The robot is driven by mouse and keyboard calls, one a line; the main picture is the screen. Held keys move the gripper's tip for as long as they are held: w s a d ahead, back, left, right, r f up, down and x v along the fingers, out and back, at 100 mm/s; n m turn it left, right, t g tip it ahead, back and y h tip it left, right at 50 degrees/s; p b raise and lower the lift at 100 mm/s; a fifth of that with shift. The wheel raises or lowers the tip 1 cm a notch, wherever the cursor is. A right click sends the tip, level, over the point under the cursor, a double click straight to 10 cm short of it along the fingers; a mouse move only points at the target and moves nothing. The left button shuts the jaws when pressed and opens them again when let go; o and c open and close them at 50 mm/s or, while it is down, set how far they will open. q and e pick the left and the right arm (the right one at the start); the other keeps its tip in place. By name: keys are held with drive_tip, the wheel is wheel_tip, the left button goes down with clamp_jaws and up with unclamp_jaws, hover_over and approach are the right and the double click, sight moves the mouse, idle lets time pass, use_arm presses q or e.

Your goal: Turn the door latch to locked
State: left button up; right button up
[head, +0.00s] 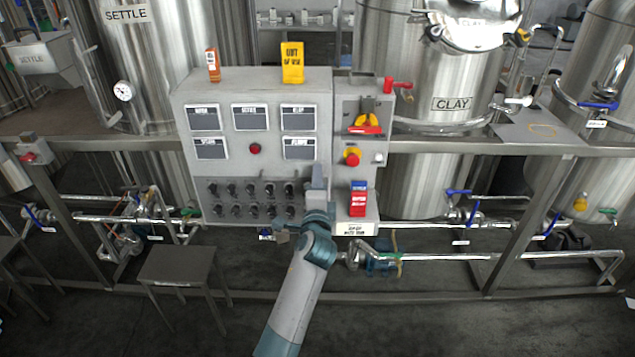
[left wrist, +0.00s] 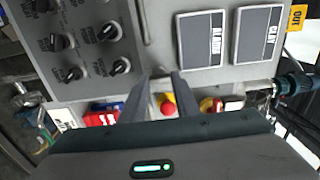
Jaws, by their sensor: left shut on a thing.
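The grey control cabinet (head: 318,100) stands ahead, with a door carrying dark label plates and rows of black knobs. My left gripper (head: 317,180) is at the door's right edge, right of the knobs. In the left wrist view its two fingers (left wrist: 163,76) are close together against the door's edge. They are shut on the door latch, which is mostly hidden between the fingertips, so I cannot tell its angle. My right gripper is not in view.
Beside the door, a side panel holds a red-and-yellow switch (head: 366,122), a red button (head: 352,158) and a red-and-blue tag (head: 358,198). A yellow tag (head: 292,63) stands on the cabinet top. Pipes run below; a grey stool (head: 178,265) stands at left.

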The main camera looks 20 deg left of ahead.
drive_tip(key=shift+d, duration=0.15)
use_arm(q)
drive_tip(key=o, duration=1)
drive_tip(key=shift+o, duration=0.2)
drive_tip(key=shift+s+f, duration=0.1)
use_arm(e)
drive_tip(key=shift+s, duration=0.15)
